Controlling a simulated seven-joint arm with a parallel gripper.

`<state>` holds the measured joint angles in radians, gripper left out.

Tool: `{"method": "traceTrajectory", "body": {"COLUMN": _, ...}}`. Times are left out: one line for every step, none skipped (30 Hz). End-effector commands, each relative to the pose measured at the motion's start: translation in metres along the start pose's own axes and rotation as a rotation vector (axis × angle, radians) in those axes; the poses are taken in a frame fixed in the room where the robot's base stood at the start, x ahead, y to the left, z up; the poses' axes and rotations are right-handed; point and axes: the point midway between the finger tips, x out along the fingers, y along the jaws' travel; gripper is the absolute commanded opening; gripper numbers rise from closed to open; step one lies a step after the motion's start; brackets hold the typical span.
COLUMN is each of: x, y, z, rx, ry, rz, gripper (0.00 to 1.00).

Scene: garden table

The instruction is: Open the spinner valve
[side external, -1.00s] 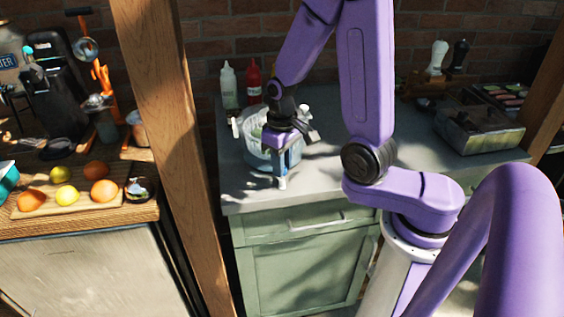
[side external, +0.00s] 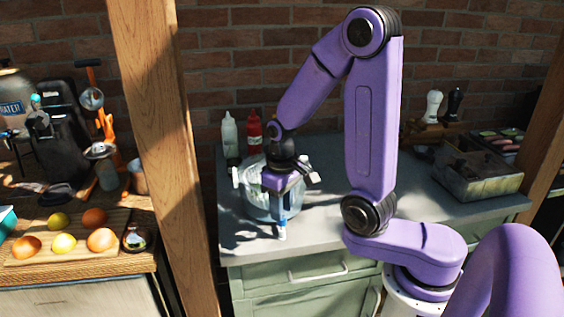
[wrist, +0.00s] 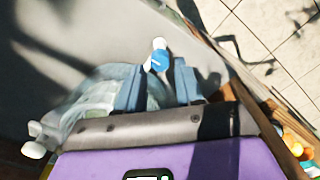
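A clear round container (side external: 258,203) with white handles stands on the grey counter; it also shows, partly blurred, in the wrist view (wrist: 85,98). A small blue and white piece, which looks like the valve, shows in the wrist view (wrist: 159,56). In the side external view, a white and blue tip (side external: 282,231) is visible at the container's front. My gripper (side external: 281,212) points down in front of the container. In the wrist view my two blue fingers (wrist: 157,75) are apart, with the valve between and just beyond their tips. Contact with it cannot be told.
A white bottle (side external: 230,136) and a red bottle (side external: 254,134) stand behind the container. A wooden post (side external: 160,130) rises to the left. A metal tray (side external: 478,175) sits at the right. The counter (side external: 335,205) right of the container is clear.

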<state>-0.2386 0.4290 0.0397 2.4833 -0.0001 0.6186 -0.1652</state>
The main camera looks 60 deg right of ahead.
Motion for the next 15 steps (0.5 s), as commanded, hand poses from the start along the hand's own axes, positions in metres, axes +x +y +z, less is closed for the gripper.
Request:
{"method": "traceTrajectory", "body": {"x": -0.009, "y": 0.000, "z": -0.001, "rx": 0.000, "ry": 0.007, "rz": 0.001, "gripper": 0.36}}
{"method": "traceTrajectory", "body": {"x": -0.014, "y": 0.000, "z": -0.001, "rx": 0.000, "ry": 0.008, "rz": 0.001, "gripper": 0.36}}
{"method": "traceTrajectory", "body": {"x": -0.021, "y": 0.000, "z": -0.002, "rx": 0.000, "ry": 0.009, "rz": 0.001, "gripper": 0.36}}
{"method": "traceTrajectory", "body": {"x": -0.026, "y": 0.000, "z": -0.002, "rx": 0.000, "ry": 0.009, "rz": 0.001, "gripper": 0.36}}
{"method": "traceTrajectory", "body": {"x": -0.032, "y": 0.000, "z": -0.001, "rx": 0.000, "ry": 0.009, "rz": 0.001, "gripper": 0.36}}
{"method": "traceTrajectory", "body": {"x": -0.039, "y": 0.000, "z": -0.001, "rx": 0.000, "ry": 0.009, "rz": 0.001, "gripper": 0.36}}
{"method": "traceTrajectory", "body": {"x": -0.044, "y": 0.000, "z": -0.001, "rx": 0.001, "ry": 0.009, "rz": 0.001, "gripper": 0.36}}
{"method": "traceTrajectory", "body": {"x": -0.049, "y": 0.000, "z": -0.001, "rx": 0.001, "ry": 0.007, "rz": 0.001, "gripper": 0.36}}
{"method": "traceTrajectory", "body": {"x": -0.057, "y": 0.001, "z": -0.001, "rx": 0.001, "ry": 0.008, "rz": 0.001, "gripper": 0.36}}
{"method": "traceTrajectory", "body": {"x": -0.062, "y": 0.000, "z": -0.001, "rx": 0.001, "ry": 0.007, "rz": 0.001, "gripper": 0.36}}
{"method": "traceTrajectory", "body": {"x": -0.068, "y": 0.000, "z": -0.001, "rx": 0.001, "ry": 0.008, "rz": 0.001, "gripper": 0.36}}
{"method": "traceTrajectory", "body": {"x": -0.075, "y": 0.001, "z": -0.001, "rx": 0.001, "ry": 0.007, "rz": 0.001, "gripper": 0.36}}
{"method": "traceTrajectory", "body": {"x": -0.081, "y": 0.001, "z": -0.001, "rx": 0.001, "ry": 0.008, "rz": 0.001, "gripper": 0.36}}
{"method": "traceTrajectory", "body": {"x": -0.087, "y": 0.001, "z": -0.001, "rx": 0.001, "ry": 0.008, "rz": 0.001, "gripper": 0.36}}
{"method": "traceTrajectory", "body": {"x": -0.094, "y": 0.000, "z": -0.001, "rx": 0.001, "ry": 0.008, "rz": 0.001, "gripper": 0.36}}
